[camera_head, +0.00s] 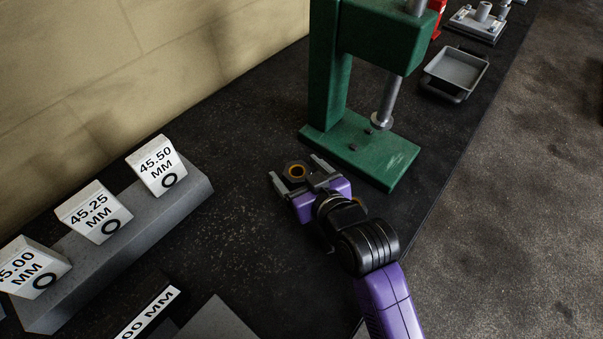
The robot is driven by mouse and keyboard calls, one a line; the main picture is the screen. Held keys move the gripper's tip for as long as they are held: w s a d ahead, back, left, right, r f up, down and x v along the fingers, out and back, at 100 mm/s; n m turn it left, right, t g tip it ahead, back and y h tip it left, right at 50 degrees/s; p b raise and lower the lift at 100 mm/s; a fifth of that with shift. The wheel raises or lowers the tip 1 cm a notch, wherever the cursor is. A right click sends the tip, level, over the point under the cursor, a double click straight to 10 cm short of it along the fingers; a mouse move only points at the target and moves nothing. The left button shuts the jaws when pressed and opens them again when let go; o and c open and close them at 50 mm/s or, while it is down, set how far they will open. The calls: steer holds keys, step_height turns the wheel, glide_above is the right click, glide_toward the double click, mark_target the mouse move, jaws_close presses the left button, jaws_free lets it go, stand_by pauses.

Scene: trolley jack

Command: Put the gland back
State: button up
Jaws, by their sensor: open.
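A green press (381,161) stands just beyond my gripper. A grey step (120,240) with several size labels, among them 45.50 MM (157,160), is at left. A grey tray (455,72) lies at back right. Bare bench lies between the step and my gripper.

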steer(key=shift+s+d+f+p, duration=0.1)
steer(key=shift+s+f+p, duration=0.15)
steer(key=shift+f+p, duration=0.15)
steer(key=v, duration=0.7)
steer(key=r+b+v, duration=0.1)
steer(key=v, duration=0.3)
steer(key=shift+s+r, duration=0.15)
steer(key=shift+r, duration=0.05)
